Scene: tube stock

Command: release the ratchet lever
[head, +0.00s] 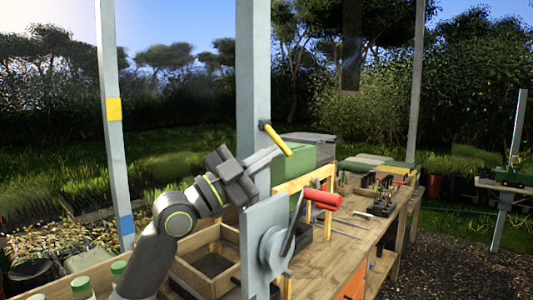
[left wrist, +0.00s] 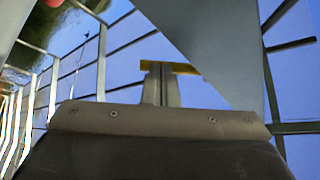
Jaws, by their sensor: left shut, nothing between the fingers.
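A yellow lever (head: 277,140) sticks out from the grey post and slants down to the right. It also shows as a yellow bar (left wrist: 184,68) in the left wrist view. My left gripper (head: 278,151) is shut and empty, with its fingertips at the lever's underside. In the left wrist view the closed fingers (left wrist: 160,72) point at the bar, which crosses at their tips; I cannot tell whether they touch. A winch plate (head: 256,215) below carries a crank with a red handle (head: 322,200). My right gripper is not in view.
The grey post (head: 253,75) stands close beside my left gripper. A wooden tray (head: 215,231) lies on the bench (head: 335,250) below my arm. A green box (head: 293,165) stands behind the winch. Small tools lie on the bench to the right.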

